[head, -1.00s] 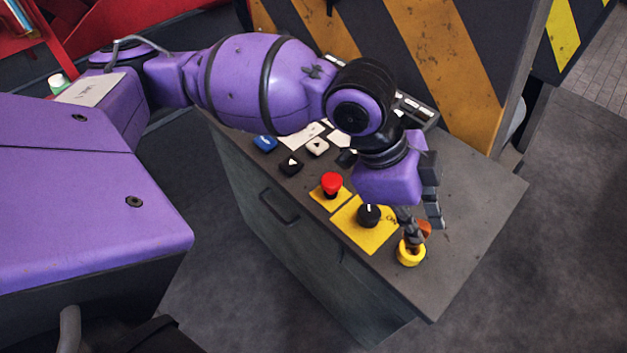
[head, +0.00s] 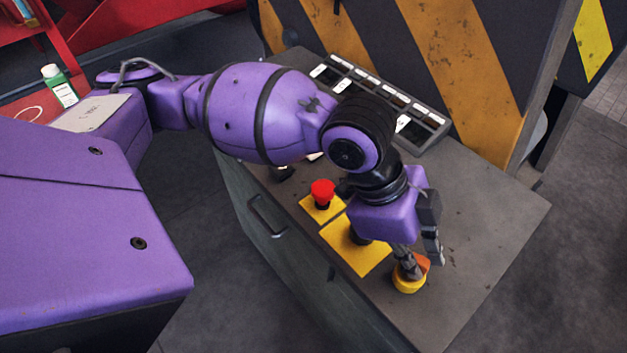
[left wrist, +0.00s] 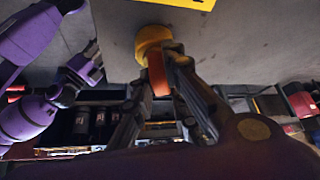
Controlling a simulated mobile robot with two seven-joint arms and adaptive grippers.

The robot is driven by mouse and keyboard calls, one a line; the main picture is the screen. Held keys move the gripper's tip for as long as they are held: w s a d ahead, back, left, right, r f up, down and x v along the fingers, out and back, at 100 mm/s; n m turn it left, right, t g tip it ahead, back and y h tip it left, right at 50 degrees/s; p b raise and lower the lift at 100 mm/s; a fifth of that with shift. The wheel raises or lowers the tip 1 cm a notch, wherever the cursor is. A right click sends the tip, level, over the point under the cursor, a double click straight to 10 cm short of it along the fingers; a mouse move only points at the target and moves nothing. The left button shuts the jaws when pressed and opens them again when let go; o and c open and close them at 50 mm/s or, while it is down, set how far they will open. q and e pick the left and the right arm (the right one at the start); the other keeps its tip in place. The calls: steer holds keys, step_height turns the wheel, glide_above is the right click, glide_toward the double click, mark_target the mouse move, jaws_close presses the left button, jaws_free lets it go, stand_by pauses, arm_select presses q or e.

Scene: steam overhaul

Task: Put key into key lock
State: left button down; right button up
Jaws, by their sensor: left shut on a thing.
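The key has an orange head (head: 423,263), which also shows in the left wrist view (left wrist: 158,76). My left gripper (head: 408,268) is shut on it, with its fingers (left wrist: 162,68) pointing at the yellow round key lock (head: 408,284). The lock stands on the grey console top and shows in the left wrist view (left wrist: 152,38). The key is right at the lock; its shaft is hidden, so I cannot tell how deep it sits. A purple arm with dark fingers, seemingly my right gripper (left wrist: 92,66), shows at the left of the left wrist view; its opening is unclear.
A red button (head: 322,190) on a yellow base and a yellow plate (head: 352,252) with a dark knob mostly behind my wrist lie left of the lock. A row of switches (head: 385,100) runs along the striped back panel. The console top (head: 485,205) is bare on the right.

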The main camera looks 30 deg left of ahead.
arm_select(q)
steer(key=shift+f, duration=0.15)
steer(key=c, duration=1.7)
jaws_free()
steer(key=shift+s, duration=0.1)
steer(key=shift+c, duration=0.2)
arm_select(e)
steer(key=shift+s+d+f, duration=0.15)
steer(key=shift+s, duration=0.4)
